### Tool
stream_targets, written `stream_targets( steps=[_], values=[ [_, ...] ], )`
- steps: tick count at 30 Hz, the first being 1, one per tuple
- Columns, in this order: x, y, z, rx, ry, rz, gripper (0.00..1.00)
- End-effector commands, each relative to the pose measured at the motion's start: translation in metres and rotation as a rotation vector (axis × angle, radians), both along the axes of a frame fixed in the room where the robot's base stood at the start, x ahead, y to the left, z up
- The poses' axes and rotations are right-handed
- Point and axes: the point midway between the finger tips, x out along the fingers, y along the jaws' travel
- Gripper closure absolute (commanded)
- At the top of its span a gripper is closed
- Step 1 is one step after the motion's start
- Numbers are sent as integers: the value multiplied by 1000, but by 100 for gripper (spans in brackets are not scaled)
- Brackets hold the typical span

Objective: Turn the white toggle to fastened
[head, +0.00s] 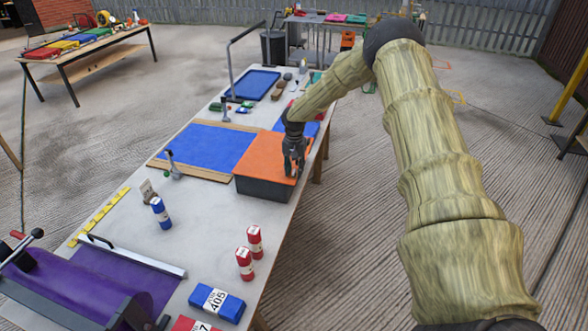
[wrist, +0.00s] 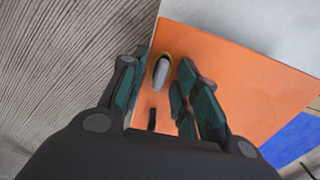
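The white toggle (wrist: 161,73) stands in a dark oval opening with a yellowish rim on the orange top of a box (wrist: 225,70). In the head view this dark-sided box (head: 262,163) sits on the table's right edge, and the toggle is hidden there behind my gripper. My gripper (head: 293,160) points down over the box top. In the wrist view my gripper (wrist: 159,84) has its fingers apart, one on each side of the toggle, with nothing held. I cannot tell whether either finger touches it. A small dark mark (wrist: 152,118) lies nearer the palm.
A blue panel in a wooden frame (head: 205,147) lies left of the box. A blue tray (head: 252,84) is farther back. Red cans (head: 245,263) and a blue bottle (head: 161,213) stand nearer. A purple roll machine (head: 75,280) fills the front left.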

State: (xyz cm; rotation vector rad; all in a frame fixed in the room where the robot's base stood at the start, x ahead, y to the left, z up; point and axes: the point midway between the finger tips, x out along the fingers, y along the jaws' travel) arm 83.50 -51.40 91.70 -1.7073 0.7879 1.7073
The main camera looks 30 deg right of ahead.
Motion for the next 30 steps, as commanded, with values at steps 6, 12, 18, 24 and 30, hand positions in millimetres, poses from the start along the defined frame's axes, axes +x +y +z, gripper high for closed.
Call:
stream_targets(
  steps=[6, 12, 18, 24, 30],
  values=[
    [0, 0, 0, 0, 0, 0, 76],
    [0, 0, 0, 0, 0, 0, 100],
    [0, 0, 0, 0, 0, 5, 100],
    [0, 0, -1, -1, -1, 55, 100],
    [1, 0, -2, -1, -1, 176, 100]
  ],
)
